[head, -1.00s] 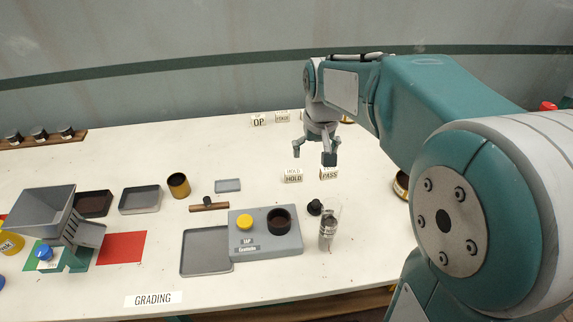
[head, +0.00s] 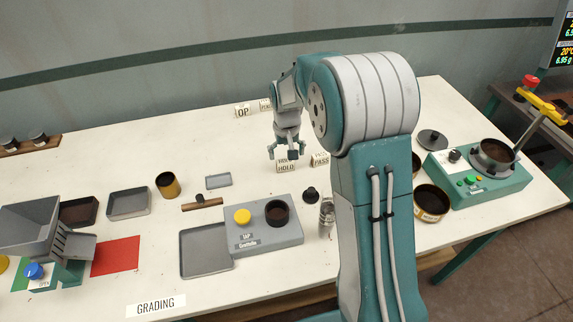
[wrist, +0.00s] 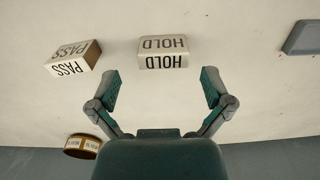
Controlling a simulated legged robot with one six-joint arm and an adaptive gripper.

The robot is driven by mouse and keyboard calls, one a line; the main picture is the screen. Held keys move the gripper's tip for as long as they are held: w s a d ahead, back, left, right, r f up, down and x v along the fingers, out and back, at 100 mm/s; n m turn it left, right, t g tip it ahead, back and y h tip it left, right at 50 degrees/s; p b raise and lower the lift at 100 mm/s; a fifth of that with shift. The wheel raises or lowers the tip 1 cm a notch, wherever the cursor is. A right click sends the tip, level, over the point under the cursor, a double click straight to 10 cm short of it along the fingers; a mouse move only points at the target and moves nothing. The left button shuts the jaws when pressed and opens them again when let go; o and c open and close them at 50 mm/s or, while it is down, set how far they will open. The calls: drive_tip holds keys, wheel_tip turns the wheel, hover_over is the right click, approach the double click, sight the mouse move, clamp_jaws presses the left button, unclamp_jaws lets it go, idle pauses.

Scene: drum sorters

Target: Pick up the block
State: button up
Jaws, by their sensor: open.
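A white block lettered HOLD (head: 286,167) sits on the white table just below my gripper (head: 286,153) in the head view.
A grey control box (head: 285,235) with a yellow knob and dark cup, and a grey tray (head: 205,252), stand nearer. A green machine (head: 485,180) is at right. A grey hopper (head: 30,225) is at left.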

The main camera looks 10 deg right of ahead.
sight(283, 162)
drive_tip(key=f, duration=0.2)
drive_tip(key=a+f, duration=0.1)
drive_tip(key=f, duration=0.1)
drive_tip(key=shift+d+f, duration=0.15)
drive_tip(key=shift+f, duration=0.15)
drive_tip(key=shift+d+f, duration=0.1)
drive_tip(key=shift+d, duration=0.3)
drive_tip(key=shift+a, duration=0.15)
drive_tip(key=c, duration=0.8)
drive_tip(key=shift+a, duration=0.2)
drive_tip(key=shift+d, duration=0.1)
drive_tip(key=shift+c, duration=0.2)
